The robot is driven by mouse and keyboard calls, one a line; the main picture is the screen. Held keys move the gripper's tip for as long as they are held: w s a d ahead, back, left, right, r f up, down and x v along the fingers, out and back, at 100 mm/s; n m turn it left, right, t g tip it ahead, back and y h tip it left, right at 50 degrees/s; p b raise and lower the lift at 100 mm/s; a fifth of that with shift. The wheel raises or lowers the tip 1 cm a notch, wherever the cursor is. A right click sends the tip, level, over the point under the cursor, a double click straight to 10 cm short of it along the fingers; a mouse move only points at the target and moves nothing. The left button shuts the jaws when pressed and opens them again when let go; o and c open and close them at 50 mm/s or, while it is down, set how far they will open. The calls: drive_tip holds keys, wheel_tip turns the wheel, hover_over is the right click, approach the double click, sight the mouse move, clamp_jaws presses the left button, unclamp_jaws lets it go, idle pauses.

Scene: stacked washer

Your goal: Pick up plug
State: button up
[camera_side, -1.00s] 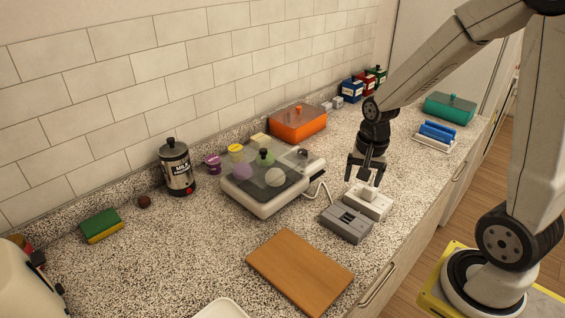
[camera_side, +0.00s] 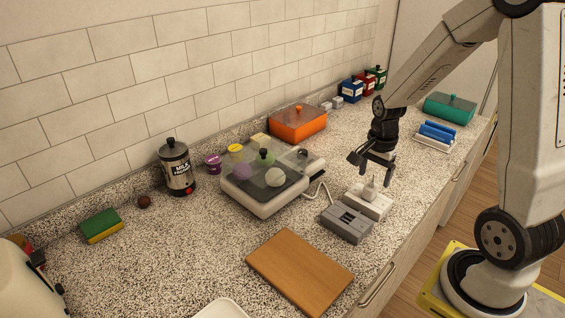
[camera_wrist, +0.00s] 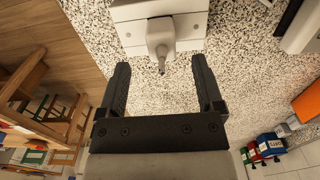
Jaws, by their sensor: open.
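The white plug (camera_side: 370,190) stands upright on a white socket block (camera_side: 368,204) on the speckled counter, right of the grey box. In the wrist view the plug (camera_wrist: 161,38) sits on the white block (camera_wrist: 135,12), near the top of the picture, centred beyond the fingers. My gripper (camera_side: 372,173) is above the plug in the side view, its fingers apart. In the wrist view my gripper (camera_wrist: 158,75) is open and empty, with its two fingers spread to either side below the plug.
A grey box (camera_side: 346,222) sits against the socket block's front. A white appliance (camera_side: 270,200) with a clear lid stands to the left. A wooden board (camera_side: 300,270) lies in front. An orange box (camera_side: 298,124) and blue-and-white rack (camera_side: 437,133) stand behind.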

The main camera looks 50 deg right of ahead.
sight(371, 185)
drive_tip(key=shift+f, duration=0.3)
drive_tip(key=shift+w+f, duration=0.1)
drive_tip(key=shift+f, duration=2.35)
clamp_jaws()
